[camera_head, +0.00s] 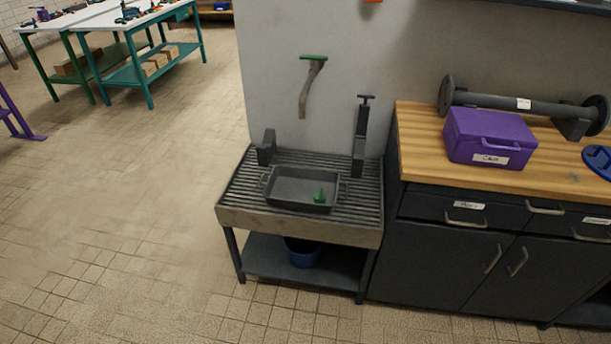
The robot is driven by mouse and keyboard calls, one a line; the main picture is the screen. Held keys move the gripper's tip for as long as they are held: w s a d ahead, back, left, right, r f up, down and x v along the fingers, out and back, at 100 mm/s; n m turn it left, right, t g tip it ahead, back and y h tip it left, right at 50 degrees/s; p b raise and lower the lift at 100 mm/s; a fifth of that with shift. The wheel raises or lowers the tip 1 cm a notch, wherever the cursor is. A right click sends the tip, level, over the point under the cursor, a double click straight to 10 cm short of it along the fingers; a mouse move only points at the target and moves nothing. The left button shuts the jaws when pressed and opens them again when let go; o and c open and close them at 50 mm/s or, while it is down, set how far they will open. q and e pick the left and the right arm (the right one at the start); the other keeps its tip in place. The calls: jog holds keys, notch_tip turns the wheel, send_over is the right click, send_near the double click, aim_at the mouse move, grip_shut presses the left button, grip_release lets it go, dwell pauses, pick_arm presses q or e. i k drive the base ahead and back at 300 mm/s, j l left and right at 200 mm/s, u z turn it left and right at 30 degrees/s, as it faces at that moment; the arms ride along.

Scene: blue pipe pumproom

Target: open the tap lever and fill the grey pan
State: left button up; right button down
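The grey pan (290,187) sits on the slatted top of a low sink stand. It is a dark rectangular pan with side handles, and a small green object (320,196) shows at its front right. A tap (310,92) with a green lever (313,57) on top is on the pale wall above the stand, its spout pointing down over the pan's back side. I see no water under the spout. Neither of my grippers is in view.
A dark upright fixture (361,138) and a short dark block (267,147) stand behind the pan. A wooden-topped cabinet (415,135) with a purple box (489,138) adjoins on the right. A blue bucket (303,252) is below. The tiled floor (150,230) is clear at left.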

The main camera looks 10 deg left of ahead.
aim_at(313, 59)
jog(key=i+j+z, duration=0.1)
jog(key=z, duration=0.25)
jog(key=i+j+z, duration=0.1)
jog(key=z, duration=0.25)
jog(key=j+z, duration=0.35)
jog(key=i+l, duration=0.05)
jog(key=l, duration=0.05)
